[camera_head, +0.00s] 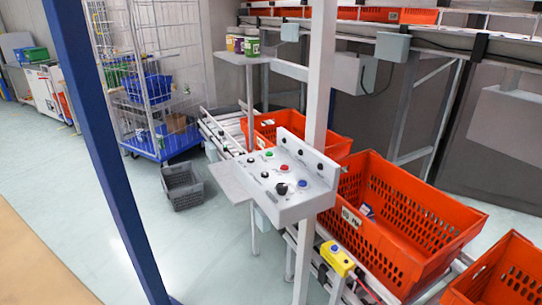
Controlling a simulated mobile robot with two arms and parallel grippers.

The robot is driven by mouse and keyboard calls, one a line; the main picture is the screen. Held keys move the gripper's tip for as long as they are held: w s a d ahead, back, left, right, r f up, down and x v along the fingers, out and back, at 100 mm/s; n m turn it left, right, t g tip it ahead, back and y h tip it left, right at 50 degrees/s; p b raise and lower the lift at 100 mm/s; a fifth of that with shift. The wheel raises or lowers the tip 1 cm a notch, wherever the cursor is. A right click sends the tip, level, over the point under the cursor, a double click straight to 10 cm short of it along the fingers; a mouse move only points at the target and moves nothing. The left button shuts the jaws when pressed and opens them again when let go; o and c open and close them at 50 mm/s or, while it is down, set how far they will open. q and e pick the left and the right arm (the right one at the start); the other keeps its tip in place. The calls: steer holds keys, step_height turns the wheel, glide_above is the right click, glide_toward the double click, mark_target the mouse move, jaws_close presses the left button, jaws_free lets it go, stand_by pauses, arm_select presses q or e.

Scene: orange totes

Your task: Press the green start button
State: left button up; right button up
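The green button (268,154) is a small round dot on the sloped top of a light grey control panel (290,205) near the middle of the view. A black knob (281,188) and a blue button (303,183) are nearer the panel's front right. Several smaller controls share the panel; their labels are too small to read. Neither of my grippers is in view.
Orange totes (385,225) stand on a conveyor to the right. A yellow box (337,258) sits below the panel. A grey crate (182,187) lies on the floor.

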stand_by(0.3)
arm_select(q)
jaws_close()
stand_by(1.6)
